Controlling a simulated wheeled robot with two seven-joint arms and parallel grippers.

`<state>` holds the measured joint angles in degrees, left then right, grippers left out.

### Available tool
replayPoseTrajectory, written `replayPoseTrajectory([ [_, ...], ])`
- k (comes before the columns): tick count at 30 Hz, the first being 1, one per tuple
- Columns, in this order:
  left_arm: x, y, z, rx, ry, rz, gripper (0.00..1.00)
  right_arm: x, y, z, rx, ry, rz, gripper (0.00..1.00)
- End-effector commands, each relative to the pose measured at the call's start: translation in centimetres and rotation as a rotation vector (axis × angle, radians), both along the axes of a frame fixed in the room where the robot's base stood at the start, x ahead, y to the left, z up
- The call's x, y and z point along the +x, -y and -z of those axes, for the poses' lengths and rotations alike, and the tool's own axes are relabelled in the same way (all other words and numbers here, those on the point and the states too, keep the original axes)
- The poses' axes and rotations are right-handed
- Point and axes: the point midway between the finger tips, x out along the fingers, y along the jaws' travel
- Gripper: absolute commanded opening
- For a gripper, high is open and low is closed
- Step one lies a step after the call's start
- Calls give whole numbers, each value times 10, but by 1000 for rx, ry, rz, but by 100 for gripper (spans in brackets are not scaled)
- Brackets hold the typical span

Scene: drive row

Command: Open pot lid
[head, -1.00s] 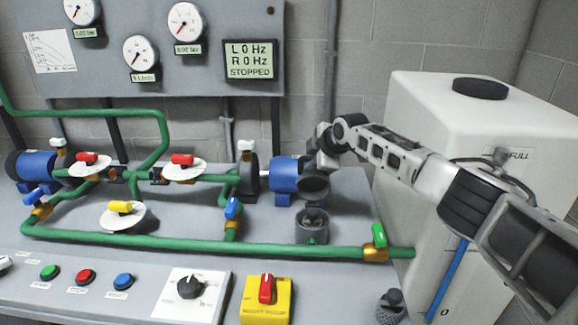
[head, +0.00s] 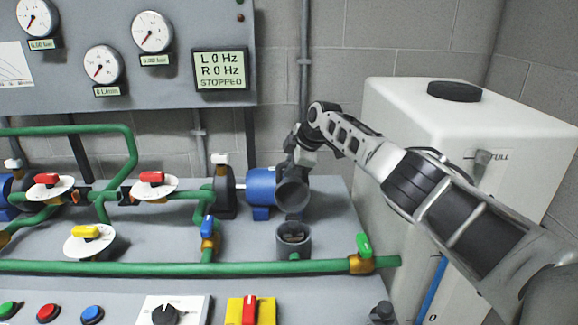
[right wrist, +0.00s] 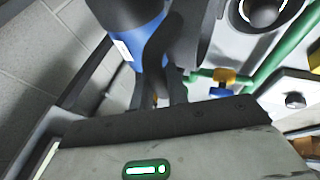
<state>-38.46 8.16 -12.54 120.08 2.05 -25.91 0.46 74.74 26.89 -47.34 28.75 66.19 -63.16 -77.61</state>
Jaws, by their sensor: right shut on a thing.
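The pot (head: 294,243) is a small grey cylinder on the bench, right of the blue motor, and its top is open. Some of its inside shows. Its open mouth (right wrist: 264,12) also shows at the upper right of the right wrist view. The lid (head: 292,195) is a dark grey disc, tilted and apart from the pot, just above it. My right gripper (head: 297,166) is shut on the lid, with its fingers partly hidden at this angle. In the right wrist view the dark fingers reach up mid-frame. My left gripper is not in view.
The blue motor (head: 262,188) sits close left of the lid. A green pipe (head: 180,268) runs in front of the pot to a green-handled valve (head: 363,246). A white tank (head: 420,150) stands at the right. Bench space right of the pot is clear.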

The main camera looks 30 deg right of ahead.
Motion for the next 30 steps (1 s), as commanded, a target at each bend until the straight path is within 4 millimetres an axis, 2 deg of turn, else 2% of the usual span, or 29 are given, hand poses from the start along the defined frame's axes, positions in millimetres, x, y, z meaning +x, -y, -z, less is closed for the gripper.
replayPoseTrajectory([
  [1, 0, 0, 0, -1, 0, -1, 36, 3, -9, -5, 10, 11, -15, 22],
  [3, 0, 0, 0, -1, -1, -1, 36, 3, -9, -5, 11, 10, -15, 38],
  [13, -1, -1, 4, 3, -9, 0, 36, 1, -9, -1, 11, 1, -13, 38],
  [17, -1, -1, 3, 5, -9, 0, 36, -2, -8, -6, 12, 1, -14, 38],
  [23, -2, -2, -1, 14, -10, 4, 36, -15, -1, -26, 7, 3, -12, 38],
  [30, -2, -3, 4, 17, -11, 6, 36, -44, 15, -72, 2, 9, -3, 38],
])
